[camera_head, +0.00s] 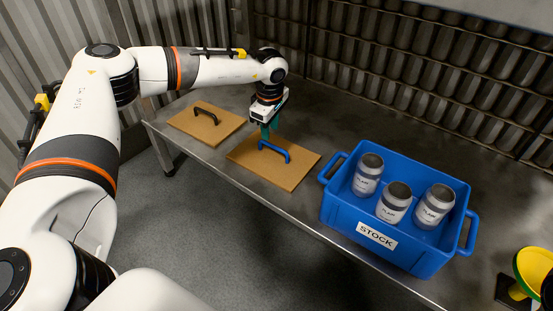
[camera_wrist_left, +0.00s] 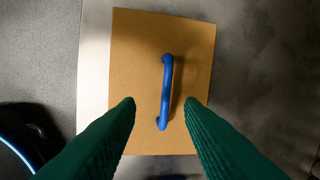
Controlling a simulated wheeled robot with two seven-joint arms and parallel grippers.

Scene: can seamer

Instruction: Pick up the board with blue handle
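The board with the blue handle (camera_head: 290,172) is a flat tan square lying on the grey table. Its blue handle (camera_head: 274,151) stands up from its middle. In the left wrist view the board (camera_wrist_left: 135,60) lies below the gripper, with the blue handle (camera_wrist_left: 166,92) upright in the picture. My left gripper (camera_head: 268,131) points down just above the handle's far end. Its green fingers (camera_wrist_left: 158,104) are spread, one to each side of the handle in the picture, and hold nothing. My right gripper is not in view.
A second tan board (camera_head: 190,128) with a black handle (camera_head: 207,112) lies to the left. A blue STOCK crate (camera_head: 345,222) with three jars stands to the right. A yellow-green object (camera_head: 535,270) is at the right edge. A ribbed wall (camera_head: 400,60) backs the table.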

